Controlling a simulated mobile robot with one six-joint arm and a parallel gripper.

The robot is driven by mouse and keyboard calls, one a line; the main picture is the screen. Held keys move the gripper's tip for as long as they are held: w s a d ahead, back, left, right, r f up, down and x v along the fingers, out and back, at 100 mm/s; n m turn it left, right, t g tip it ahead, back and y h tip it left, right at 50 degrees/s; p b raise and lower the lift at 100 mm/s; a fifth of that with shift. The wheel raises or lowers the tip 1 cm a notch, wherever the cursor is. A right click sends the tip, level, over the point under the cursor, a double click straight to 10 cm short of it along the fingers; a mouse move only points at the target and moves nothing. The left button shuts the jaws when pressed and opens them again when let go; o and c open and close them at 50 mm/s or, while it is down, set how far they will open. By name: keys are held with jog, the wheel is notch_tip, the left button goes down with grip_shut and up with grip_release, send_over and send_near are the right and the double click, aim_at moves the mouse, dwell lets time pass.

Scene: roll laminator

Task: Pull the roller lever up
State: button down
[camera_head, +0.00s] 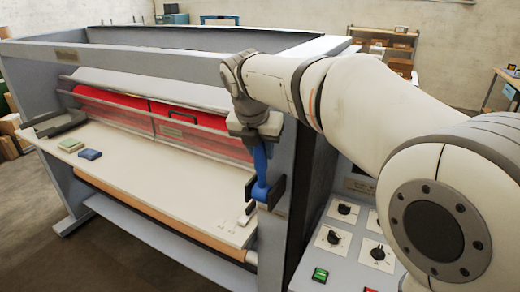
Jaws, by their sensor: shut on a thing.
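The roller lever (261,166) is a blue handle on the right upright of the laminator (305,150). It stands roughly upright, its lower end in a dark bracket (265,192). My gripper (259,143) reaches down from above and is shut on the top part of the lever. The fingers and the lever's top end are partly hidden by the gripper body. The red roller (110,104) lies behind a clear guard to the left.
A control panel (350,235) with black knobs and a green button (320,275) is right of the upright. A cream feed table (150,180) carries a green pad (70,144) and a blue pad (90,154). Shelves stand at the back right.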

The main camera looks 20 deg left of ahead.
dwell(0.3)
jog(key=c, duration=1.1)
grip_release()
jog(key=shift+s, duration=0.15)
jog(key=shift+r, duration=0.1)
jog(key=b+v, duration=0.1)
jog(key=v, duration=0.6)
jog(key=shift+s+a+r, duration=0.1)
jog(key=shift+r, duration=0.2)
